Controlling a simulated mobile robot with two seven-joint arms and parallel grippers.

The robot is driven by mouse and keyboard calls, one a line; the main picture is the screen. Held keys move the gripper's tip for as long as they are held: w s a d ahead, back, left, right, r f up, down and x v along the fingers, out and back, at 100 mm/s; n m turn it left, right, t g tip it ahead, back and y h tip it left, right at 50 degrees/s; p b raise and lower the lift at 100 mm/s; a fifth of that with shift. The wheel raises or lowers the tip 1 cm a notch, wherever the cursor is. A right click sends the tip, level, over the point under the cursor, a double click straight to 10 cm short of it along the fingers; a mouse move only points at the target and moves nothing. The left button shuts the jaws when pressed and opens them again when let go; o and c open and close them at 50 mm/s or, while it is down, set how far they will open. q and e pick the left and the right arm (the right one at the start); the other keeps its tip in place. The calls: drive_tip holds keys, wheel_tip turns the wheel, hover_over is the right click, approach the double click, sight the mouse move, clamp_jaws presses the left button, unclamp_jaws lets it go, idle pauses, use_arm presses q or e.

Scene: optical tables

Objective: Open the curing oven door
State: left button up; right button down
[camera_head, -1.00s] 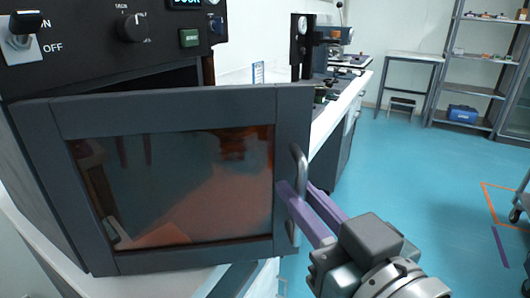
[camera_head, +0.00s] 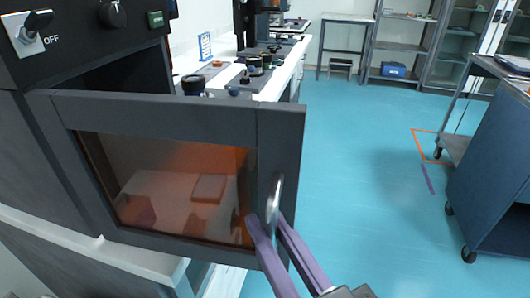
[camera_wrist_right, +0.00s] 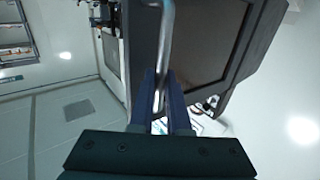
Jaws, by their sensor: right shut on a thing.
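The curing oven (camera_head: 40,62) is at the left in the head view. Its dark grey door (camera_head: 180,112) with an amber window stands partly open, its left side near the oven and its handle side swung out. A dark gap shows behind the door's top edge. My right gripper (camera_head: 266,220) has its purple fingers shut on the metal door handle (camera_head: 276,190). In the right wrist view the fingers (camera_wrist_right: 162,78) close around the handle bar (camera_wrist_right: 167,35), with the door (camera_wrist_right: 225,75) to the right. My left gripper is not in view.
A white bench (camera_head: 270,80) with optical parts runs behind the door. A blue-grey cart (camera_head: 495,170) stands at the right. Open blue floor (camera_head: 365,190) lies between the door and cart. Shelves (camera_head: 400,45) stand at the back.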

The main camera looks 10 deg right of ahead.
drive_tip(key=shift+s+a, duration=0.35)
drive_tip(key=shift+s, duration=0.2)
drive_tip(key=c, duration=0.9)
unclamp_jaws()
drive_tip(key=v, duration=1)
drive_tip(key=shift+r, duration=0.1)
